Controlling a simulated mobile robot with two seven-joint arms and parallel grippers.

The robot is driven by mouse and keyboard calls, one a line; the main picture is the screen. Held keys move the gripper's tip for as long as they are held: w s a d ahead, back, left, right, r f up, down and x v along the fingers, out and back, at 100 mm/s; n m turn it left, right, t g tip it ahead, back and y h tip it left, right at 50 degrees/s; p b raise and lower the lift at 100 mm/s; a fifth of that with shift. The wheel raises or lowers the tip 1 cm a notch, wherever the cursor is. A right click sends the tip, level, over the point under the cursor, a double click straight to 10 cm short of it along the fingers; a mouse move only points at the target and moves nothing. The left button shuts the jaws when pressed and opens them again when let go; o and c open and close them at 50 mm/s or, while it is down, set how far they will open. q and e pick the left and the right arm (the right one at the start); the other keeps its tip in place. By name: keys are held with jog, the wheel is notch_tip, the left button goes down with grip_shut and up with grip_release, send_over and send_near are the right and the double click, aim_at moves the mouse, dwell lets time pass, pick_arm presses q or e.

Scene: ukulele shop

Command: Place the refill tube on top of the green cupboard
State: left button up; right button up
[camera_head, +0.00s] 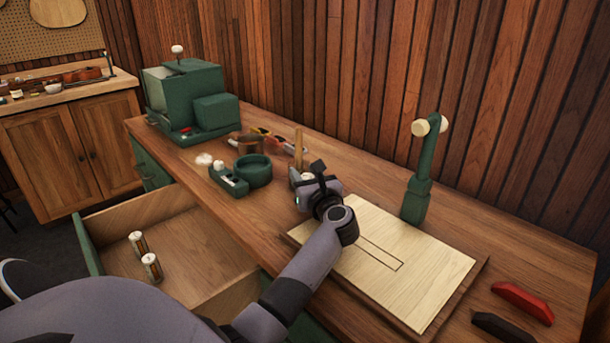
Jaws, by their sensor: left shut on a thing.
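My left gripper (312,180) is over the wooden top, at the far left corner of a pale board. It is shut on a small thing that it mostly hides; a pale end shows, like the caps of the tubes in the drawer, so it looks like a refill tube. I cannot tell whether it touches the top. The green cupboard (150,172) has a brown wooden top (365,172) and an open drawer (205,232). Two small tubes with white caps (137,243) (152,267) stand in the drawer. My right gripper is not in view.
A green machine (190,100) stands at the back left of the top. A green ring-shaped holder (254,170), tools (278,138) and a wooden stick (298,148) are nearby. A green post (418,180) stands behind the pale board (400,265). Red (523,301) and black (503,329) pieces lie front right.

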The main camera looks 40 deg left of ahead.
pick_arm(q)
jog(key=shift+f, duration=0.15)
jog(key=o, duration=1)
jog(key=shift+o, duration=0.2)
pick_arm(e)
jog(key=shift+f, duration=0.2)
